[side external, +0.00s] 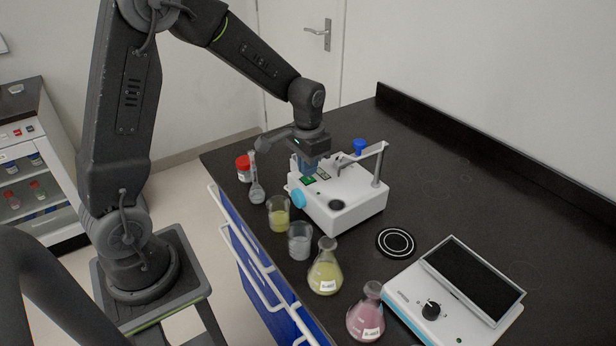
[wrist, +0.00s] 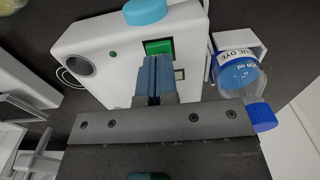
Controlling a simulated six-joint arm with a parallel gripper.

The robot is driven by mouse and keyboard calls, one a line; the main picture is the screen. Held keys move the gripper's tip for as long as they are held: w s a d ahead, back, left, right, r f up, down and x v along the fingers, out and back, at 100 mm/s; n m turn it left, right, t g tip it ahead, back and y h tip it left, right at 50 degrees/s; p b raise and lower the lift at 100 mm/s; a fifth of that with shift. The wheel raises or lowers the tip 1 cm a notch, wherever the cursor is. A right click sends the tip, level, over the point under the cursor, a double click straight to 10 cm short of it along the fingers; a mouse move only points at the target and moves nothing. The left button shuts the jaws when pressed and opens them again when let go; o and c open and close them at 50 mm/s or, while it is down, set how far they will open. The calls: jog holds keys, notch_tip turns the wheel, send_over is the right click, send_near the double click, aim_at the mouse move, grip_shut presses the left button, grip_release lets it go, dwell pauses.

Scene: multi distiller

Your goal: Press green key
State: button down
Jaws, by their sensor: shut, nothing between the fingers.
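The white device (side external: 345,212) stands on the dark bench, and it also shows in the wrist view (wrist: 95,65). The green key (wrist: 158,46) is a rectangle on its top face, just beyond my fingertips in the wrist view. In the side view the green key (side external: 308,180) is partly hidden below my gripper. My gripper (side external: 309,172) points down over the device, shut and empty. Its blue fingers (wrist: 153,70) are together beside the key. I cannot tell whether they touch the key.
A blue dye bottle (wrist: 240,70) stands beside the device. A light-blue knob (side external: 298,198) is on the device's side. Two beakers (side external: 279,213), a yellow flask (side external: 325,270) and a pink flask (side external: 367,315) stand in front. A hotplate-like instrument (side external: 455,295) is at right.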

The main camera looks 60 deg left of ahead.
aim_at(308, 179)
jog(key=shift+f, duration=0.7)
jog(key=shift+r, duration=3.55)
jog(key=shift+s+d+r, duration=0.1)
jog(key=shift+r, duration=0.1)
jog(key=s+d+r+t, duration=0.2)
jog(key=s+d+r, duration=0.2)
jog(key=s, duration=0.5)
jog(key=s+d+r+t, duration=0.3)
jog(key=s+d+r, duration=0.1)
jog(key=s, duration=0.5)
jog(key=shift+d+r+t, duration=0.25)
jog(key=shift+r+t, duration=0.05)
jog(key=shift+r, duration=0.4)
